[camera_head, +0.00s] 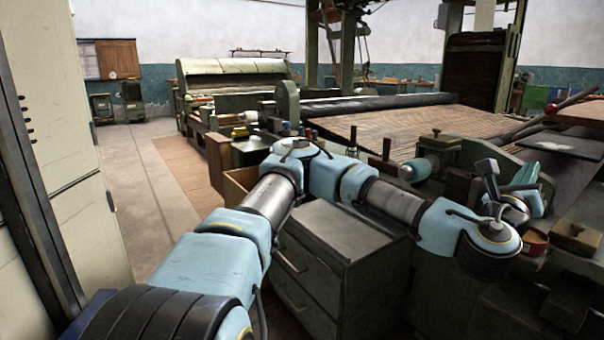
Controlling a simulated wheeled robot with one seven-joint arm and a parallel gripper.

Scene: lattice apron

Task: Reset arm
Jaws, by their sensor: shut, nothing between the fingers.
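My arm reaches from the lower left, bends at a raised elbow over the grey drawer cabinet, and extends to the right. My gripper (489,175) is at the far end of the arm, at the right above the machine's edge. It is small in the view and partly covered by my wrist. It is shut and empty. Its fingertips do not show clearly.
The grey drawer cabinet (330,240) stands below my forearm. A loom with a wide woven sheet (390,125) fills the right. A red tin (535,241) and a brown box (576,236) lie near my wrist. A beige panel (70,120) stands at left; the aisle floor (145,190) is clear.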

